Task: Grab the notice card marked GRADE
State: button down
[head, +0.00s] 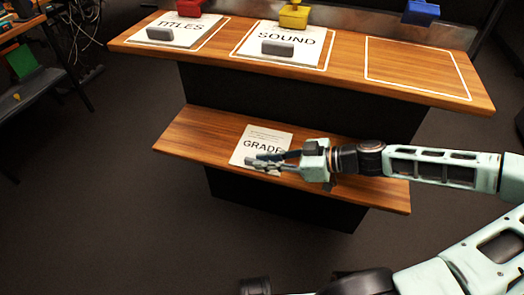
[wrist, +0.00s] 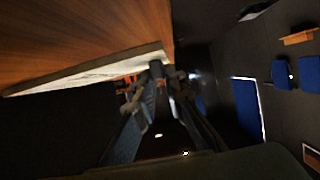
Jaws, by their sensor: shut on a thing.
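The white notice card marked GRADE (head: 264,136) lies on the lower wooden shelf, its print facing up. My gripper (head: 263,161) reaches in from the right over the card's front part, and its fingers are shut on the card. The exact spot of the grip is dark and partly hidden.
The upper shelf (head: 345,83) holds the TITLES card (head: 180,25) and the SOUND card (head: 285,38), each with a grey block, in white outlines. The outline at right (head: 418,68) is empty. Red, yellow (head: 293,16) and blue (head: 421,12) blocks sit behind. The lower shelf's left end is clear.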

jog(key=shift+r, duration=0.1)
jog(key=shift+r+p, duration=0.3)
jog(key=shift+r, duration=0.3)
jog(key=r, duration=0.1)
jog(key=r+p, duration=0.1)
jog(key=r, duration=0.1)
jog(key=shift+s+a, duration=0.1)
jog(key=shift+s, duration=0.2)
jog(key=s+a+r+p, duration=0.5)
jog(key=s+r+p, duration=0.3)
jog(key=p, duration=1.2)
jog(key=s, duration=0.4)
jog(key=shift+s+r+p, duration=0.15)
jog(key=shift+r+p, duration=0.2)
jog(key=shift+p, duration=0.05)
